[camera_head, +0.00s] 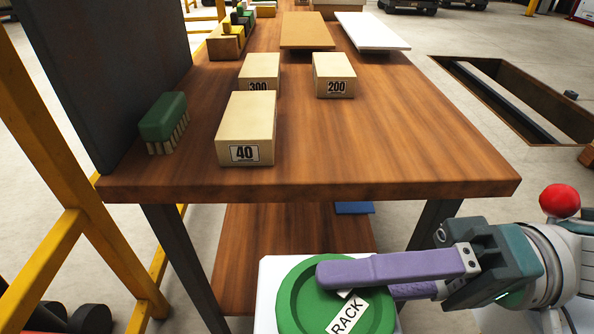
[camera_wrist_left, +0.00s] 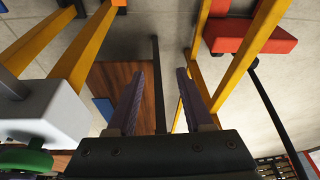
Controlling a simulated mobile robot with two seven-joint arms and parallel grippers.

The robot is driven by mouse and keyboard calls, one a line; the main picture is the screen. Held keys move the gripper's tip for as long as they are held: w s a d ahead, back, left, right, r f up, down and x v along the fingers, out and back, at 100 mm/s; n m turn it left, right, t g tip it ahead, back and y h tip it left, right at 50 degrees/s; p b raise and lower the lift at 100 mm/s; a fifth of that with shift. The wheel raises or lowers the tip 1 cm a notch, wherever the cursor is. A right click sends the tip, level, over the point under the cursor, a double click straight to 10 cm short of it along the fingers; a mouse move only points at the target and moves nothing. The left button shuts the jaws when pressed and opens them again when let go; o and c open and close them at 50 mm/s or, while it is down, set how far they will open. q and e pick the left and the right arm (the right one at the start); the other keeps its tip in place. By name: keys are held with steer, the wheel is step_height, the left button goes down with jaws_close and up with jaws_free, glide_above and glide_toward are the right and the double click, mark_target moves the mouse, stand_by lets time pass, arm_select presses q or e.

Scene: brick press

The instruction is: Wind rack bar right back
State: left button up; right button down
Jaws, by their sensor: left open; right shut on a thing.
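A green round wheel (camera_head: 300,300) with a raised rim and a white "RACK" label (camera_head: 347,314) sits against a white housing (camera_head: 272,268) below the front edge of the bench. My right gripper (camera_head: 345,281) comes in from the right with its purple fingers across the wheel. It is shut on a part of the wheel that the fingers hide. The wheel (camera_wrist_left: 25,160) and the pale housing (camera_wrist_left: 45,110) also show at the lower left of the left wrist view. My left gripper (camera_wrist_left: 160,90) is open, with nothing between its fingers. No rack bar can be made out.
The wooden bench (camera_head: 400,140) carries boxes marked 40 (camera_head: 246,125), 300 (camera_head: 259,72) and 200 (camera_head: 334,75), and a green brush (camera_head: 163,118). A dark panel (camera_head: 120,70) stands at its left. A red ball (camera_head: 559,200) shows by my right arm. Yellow posts (camera_head: 40,130) stand left.

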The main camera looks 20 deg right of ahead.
steer(key=c, duration=0.8)
jaws_free()
steer(key=shift+o, duration=0.2)
steer(key=v, duration=0.7)
steer(key=shift+d+b, duration=0.3)
steer(key=shift+b, duration=0.05)
